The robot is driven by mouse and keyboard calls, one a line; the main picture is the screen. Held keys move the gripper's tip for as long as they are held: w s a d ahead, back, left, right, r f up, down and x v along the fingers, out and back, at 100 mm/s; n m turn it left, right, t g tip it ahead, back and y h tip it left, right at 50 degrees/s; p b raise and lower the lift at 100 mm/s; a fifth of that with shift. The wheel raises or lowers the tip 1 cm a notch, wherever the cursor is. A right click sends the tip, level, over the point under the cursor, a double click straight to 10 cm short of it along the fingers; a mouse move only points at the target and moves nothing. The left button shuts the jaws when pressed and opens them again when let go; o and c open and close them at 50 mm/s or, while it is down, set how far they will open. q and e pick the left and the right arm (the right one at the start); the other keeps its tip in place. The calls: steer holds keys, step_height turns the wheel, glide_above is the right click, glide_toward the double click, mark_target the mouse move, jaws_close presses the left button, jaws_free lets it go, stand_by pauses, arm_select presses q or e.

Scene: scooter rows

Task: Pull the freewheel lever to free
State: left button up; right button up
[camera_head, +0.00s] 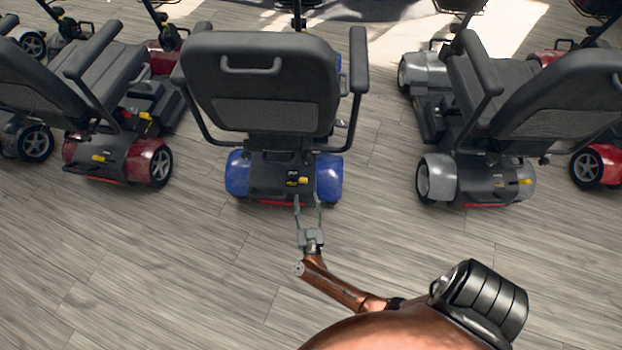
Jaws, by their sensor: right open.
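A blue mobility scooter (328,178) stands in the middle, its black seat back (262,80) turned towards me. A small yellow freewheel lever (302,181) sits on its dark rear cover, right of centre. My right gripper (308,202) is open and empty. Its two fingers point at the rear of the blue scooter, just below the lever in the picture. I cannot tell whether a fingertip touches the scooter. My left gripper is not in view.
A red scooter (148,162) stands to the left and a grey scooter (437,178) to the right, each with a yellow lever at the rear. More scooters stand at both edges and behind. The wooden floor (130,260) in front is clear.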

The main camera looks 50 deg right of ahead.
mark_target(303, 178)
steer(key=w+d+g, duration=0.1)
steer(key=w, duration=0.1)
steer(key=w+d+m+g+h+b, duration=0.1)
steer(key=w+d, duration=0.1)
steer(key=w+d+r+m+g+h+b, duration=0.1)
steer(key=w+d, duration=0.1)
steer(key=shift+w, duration=0.4)
steer(key=shift+w+d+r, duration=0.15)
steer(key=shift+w+d, duration=0.2)
steer(key=shift+d, duration=0.1)
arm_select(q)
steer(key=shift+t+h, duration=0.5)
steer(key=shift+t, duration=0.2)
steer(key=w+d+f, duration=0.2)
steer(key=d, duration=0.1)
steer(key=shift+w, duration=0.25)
arm_select(e)
jaws_close()
steer(key=shift+s, duration=0.1)
